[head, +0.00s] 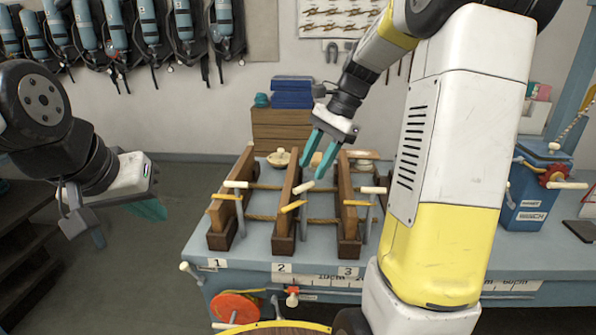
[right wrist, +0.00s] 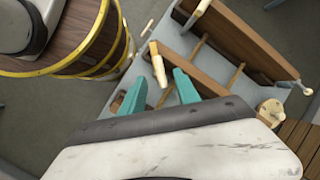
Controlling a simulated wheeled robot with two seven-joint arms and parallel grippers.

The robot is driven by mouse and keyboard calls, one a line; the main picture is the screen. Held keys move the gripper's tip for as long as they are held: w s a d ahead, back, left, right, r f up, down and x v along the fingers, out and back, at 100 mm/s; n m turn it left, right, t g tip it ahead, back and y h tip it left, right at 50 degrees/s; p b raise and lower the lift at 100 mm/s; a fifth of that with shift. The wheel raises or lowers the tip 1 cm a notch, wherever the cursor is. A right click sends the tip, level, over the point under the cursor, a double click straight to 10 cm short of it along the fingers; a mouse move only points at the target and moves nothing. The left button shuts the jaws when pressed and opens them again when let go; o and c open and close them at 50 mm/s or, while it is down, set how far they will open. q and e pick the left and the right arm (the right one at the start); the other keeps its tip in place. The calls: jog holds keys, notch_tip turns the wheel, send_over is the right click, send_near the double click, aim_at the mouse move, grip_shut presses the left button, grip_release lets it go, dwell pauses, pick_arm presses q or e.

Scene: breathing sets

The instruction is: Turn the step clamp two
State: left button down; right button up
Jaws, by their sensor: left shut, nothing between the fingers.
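My left gripper (head: 148,208) is shut and empty, left of the bench over the floor.
Clamp one (head: 219,220) stands to the left and clamp three (head: 349,225) to the right, close beside the middle one. A wooden barrel with yellow hoops (right wrist: 85,45) shows in the right wrist view. A blue winch box (head: 530,205) stands on the bench's right side.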

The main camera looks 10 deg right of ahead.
aim_at(298, 188)
jog(key=shift+c, duration=0.2)
jog(key=a+g+h, duration=0.1)
jog(key=a+h, duration=0.3)
jog(key=h, duration=0.1)
jog(key=shift+a+g, duration=0.25)
jog(key=shift+g, duration=0.15)
jog(key=shift+c, duration=0.2)
jog(key=shift+h, duration=0.5)
jog(key=x, duration=0.7)
jog(key=shift+w+a+f, duration=0.1)
jog(key=shift+w+a, duration=0.1)
jog(key=shift+w, duration=0.05)
grip_shut()
